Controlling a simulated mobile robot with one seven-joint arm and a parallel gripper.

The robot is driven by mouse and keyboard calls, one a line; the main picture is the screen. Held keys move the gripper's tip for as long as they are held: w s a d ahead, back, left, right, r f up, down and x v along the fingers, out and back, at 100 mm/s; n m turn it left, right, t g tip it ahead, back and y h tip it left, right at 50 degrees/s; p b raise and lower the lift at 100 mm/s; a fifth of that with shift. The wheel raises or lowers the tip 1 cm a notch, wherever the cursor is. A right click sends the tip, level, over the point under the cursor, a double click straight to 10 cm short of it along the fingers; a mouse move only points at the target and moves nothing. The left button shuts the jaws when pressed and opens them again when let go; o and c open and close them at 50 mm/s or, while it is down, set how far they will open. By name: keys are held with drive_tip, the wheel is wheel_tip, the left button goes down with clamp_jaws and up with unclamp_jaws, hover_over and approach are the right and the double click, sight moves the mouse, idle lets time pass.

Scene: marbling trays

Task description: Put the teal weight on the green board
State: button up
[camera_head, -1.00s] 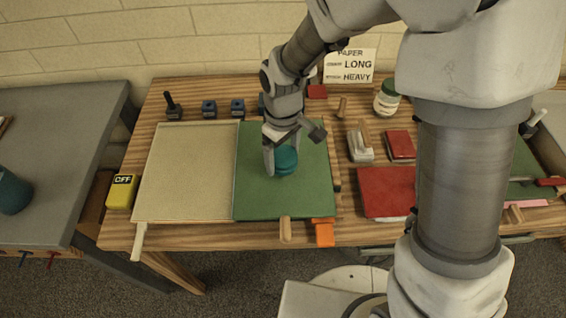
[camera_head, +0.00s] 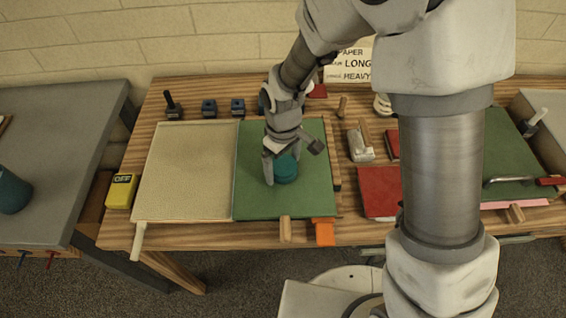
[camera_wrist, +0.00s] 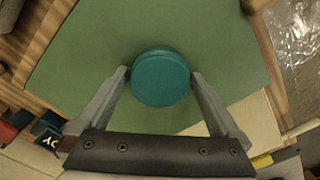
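The teal weight (camera_head: 286,169) is a short round cylinder. My gripper (camera_head: 281,166) has a finger on each side of it and is shut on it. In the wrist view the weight (camera_wrist: 160,78) sits between the two fingertips of my gripper (camera_wrist: 160,80). The weight is over the green board (camera_head: 255,198), near the board's middle. I cannot tell whether its underside touches the board. In the wrist view the green board (camera_wrist: 85,55) fills most of the space beyond the weight.
A beige tray (camera_head: 185,170) lies against the board's left side. A yellow box (camera_head: 122,191), an orange block (camera_head: 324,232) and a red block (camera_head: 380,190) sit around them. Several dark weights (camera_head: 208,108) stand along the back. Another teal cylinder (camera_head: 12,190) is on the grey table (camera_head: 60,150).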

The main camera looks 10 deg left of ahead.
sight(283, 165)
drive_tip(key=shift+r, duration=0.1)
wheel_tip(283, 165, up, 12)
drive_tip(key=p, duration=0.1)
drive_tip(key=s+d+r+m+t, duration=0.3)
drive_tip(key=d+r+m, duration=0.3)
drive_tip(key=d+r, duration=0.7)
drive_tip(key=s+d+r+m+t, duration=0.2)
drive_tip(key=s+d+m, duration=0.3)
drive_tip(key=d, duration=0.5)
drive_tip(key=s, duration=0.2)
drive_tip(key=shift+s+r+m+t, duration=0.15)
drive_tip(key=shift+s+m+t, duration=0.15)
drive_tip(key=shift+s+m, duration=0.1)
